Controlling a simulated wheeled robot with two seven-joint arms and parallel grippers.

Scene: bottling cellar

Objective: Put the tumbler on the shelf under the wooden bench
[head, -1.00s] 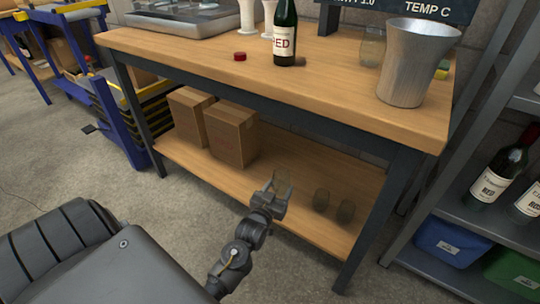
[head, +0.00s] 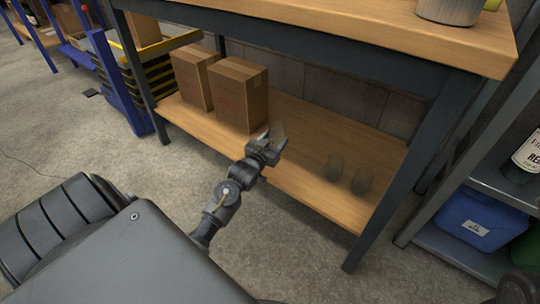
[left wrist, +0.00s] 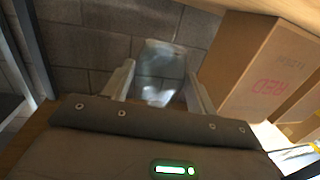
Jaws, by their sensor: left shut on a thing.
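A clear glass tumbler (left wrist: 160,72) stands between the two fingers of my left gripper in the left wrist view. My left gripper (head: 272,141) is shut on it, over the front part of the lower wooden shelf (head: 310,128) of the bench. In the head view the tumbler (head: 279,130) is faint and partly hidden by the fingers. I cannot tell whether its base touches the shelf. The bench top (head: 380,27) is above and behind the gripper. My right gripper is not in view.
A dark bench leg (head: 385,215) is at the right. Shelf behind the gripper is clear.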

